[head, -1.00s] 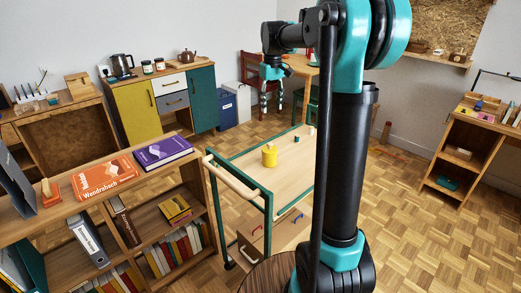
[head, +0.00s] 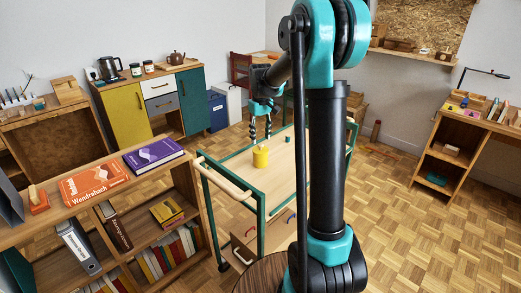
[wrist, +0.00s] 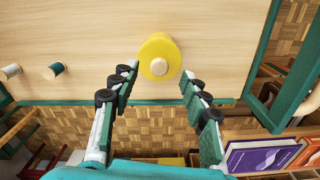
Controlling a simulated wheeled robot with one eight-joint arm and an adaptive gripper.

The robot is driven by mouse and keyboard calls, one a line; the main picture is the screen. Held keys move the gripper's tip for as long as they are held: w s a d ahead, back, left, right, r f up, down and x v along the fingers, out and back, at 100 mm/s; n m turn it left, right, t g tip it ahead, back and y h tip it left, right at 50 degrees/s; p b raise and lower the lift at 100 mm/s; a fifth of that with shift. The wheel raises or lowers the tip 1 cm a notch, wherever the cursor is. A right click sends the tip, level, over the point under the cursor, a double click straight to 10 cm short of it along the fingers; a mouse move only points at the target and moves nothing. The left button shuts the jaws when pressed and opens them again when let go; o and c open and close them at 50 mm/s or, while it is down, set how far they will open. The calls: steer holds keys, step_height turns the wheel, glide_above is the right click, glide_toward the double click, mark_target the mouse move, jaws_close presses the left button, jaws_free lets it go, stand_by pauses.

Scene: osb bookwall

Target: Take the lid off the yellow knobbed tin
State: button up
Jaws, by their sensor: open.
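The yellow knobbed tin (head: 260,157) stands upright on the wooden top of a green-framed trolley (head: 285,172). In the wrist view the tin (wrist: 160,45) shows from above, with a pale round knob (wrist: 158,66) on its yellow lid. My gripper (wrist: 160,80) is open and empty, its two fingers spread to either side below the tin in that picture. In the head view my gripper (head: 260,133) hangs just above and behind the tin. I cannot tell the exact gap between the fingertips and the tin.
Two small capped cylinders (wrist: 54,70) (wrist: 10,72) stand on the trolley top, left of the tin in the wrist view. The trolley has a green rail and a wooden handle (head: 228,174). A bookshelf with an orange book (head: 93,183) and a purple book (head: 153,154) stands at left.

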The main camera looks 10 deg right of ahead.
mark_target(261, 144)
steer(key=shift+f, duration=2)
steer(key=shift+c, duration=0.4)
steer(key=c, duration=1)
